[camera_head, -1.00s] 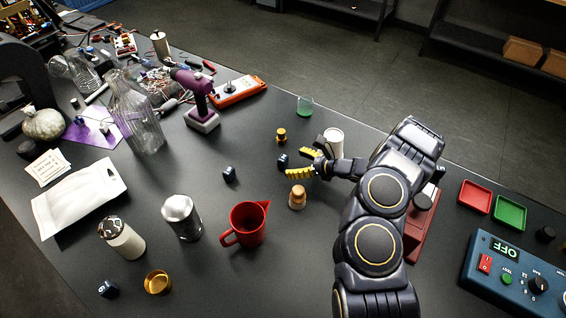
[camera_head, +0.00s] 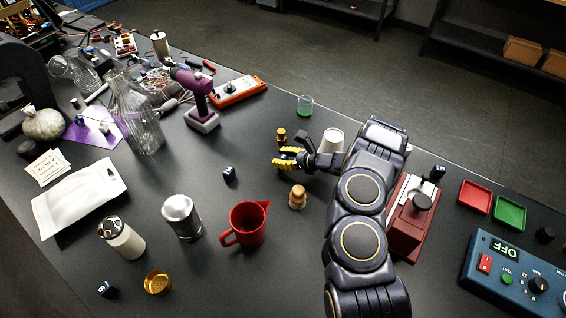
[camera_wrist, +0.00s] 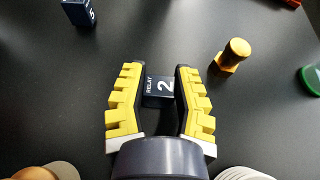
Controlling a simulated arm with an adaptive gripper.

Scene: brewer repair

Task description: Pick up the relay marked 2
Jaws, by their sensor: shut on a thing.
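The relay marked 2 (camera_wrist: 160,87) is a small dark blue block with white lettering, seen in the wrist view between the yellow fingers of my gripper (camera_wrist: 158,80). The fingers are shut on its sides, and "RELAY 2" faces up towards the wrist camera. In the head view my gripper (camera_head: 284,157) is low over the black table, and its fingers hide most of the relay. I cannot tell whether the relay still touches the table.
A brass bolt-like piece (camera_wrist: 234,54) stands close to the right of the fingers. Another blue relay (camera_wrist: 79,12) lies farther off at upper left. A red jug (camera_head: 248,224) is nearer the front.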

